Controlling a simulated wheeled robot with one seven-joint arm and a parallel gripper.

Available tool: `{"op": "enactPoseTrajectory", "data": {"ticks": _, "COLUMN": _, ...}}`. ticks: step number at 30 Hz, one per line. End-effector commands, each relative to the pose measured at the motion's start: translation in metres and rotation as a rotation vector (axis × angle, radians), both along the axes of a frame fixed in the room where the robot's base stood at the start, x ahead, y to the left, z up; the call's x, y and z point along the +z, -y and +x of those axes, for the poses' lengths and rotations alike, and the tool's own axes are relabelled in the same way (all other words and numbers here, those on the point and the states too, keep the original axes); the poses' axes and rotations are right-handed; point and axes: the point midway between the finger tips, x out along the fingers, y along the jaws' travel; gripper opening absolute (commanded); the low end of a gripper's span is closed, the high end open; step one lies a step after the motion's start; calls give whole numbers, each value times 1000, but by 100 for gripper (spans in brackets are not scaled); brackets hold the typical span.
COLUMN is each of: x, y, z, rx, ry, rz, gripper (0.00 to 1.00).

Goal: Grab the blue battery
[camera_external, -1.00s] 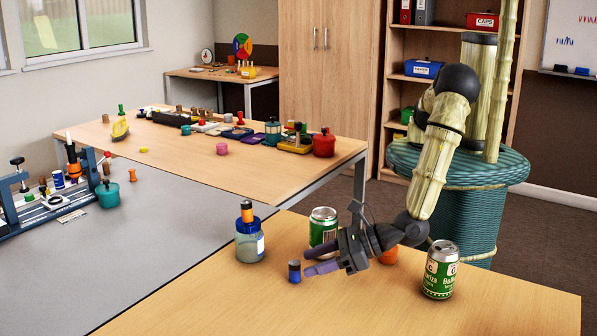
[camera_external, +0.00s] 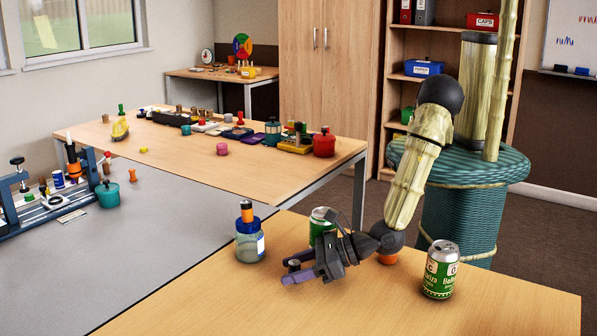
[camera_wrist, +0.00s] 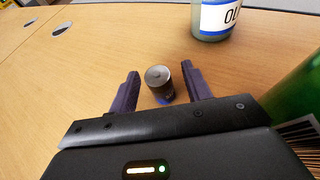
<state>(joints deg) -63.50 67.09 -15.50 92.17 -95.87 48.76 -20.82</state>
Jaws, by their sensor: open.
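The blue battery (camera_wrist: 159,88) is a small upright cylinder with a dark body, a grey top and blue near its base. In the wrist view it stands on the wooden table between the two purple fingers of my gripper, with a gap on either side. My gripper (camera_external: 288,271) is open, low over the table in the external view. There its fingers and body mostly hide the battery.
A clear jar with a blue lid (camera_external: 250,246) stands just beyond my gripper. A green can (camera_external: 323,218) is close behind my gripper, and another green can (camera_external: 440,272) stands to the right. An orange object (camera_external: 388,259) is partly hidden by my arm.

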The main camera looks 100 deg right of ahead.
Motion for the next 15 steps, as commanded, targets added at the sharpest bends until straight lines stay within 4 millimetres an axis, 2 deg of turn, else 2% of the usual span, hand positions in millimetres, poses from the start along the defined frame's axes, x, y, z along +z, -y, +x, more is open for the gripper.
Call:
{"op": "enactPoseTrajectory", "data": {"ticks": 5, "x": 0, "y": 0, "z": 0, "rx": 0, "ry": 0, "rz": 0, "gripper": 49}}
{"op": "enactPoseTrajectory", "data": {"ticks": 12, "x": 0, "y": 0, "z": 0, "rx": 0, "ry": 0, "rz": 0, "gripper": 2}}
{"op": "enactPoseTrajectory", "data": {"ticks": 15, "x": 0, "y": 0, "z": 0, "rx": 0, "ry": 0, "rz": 0, "gripper": 0}}
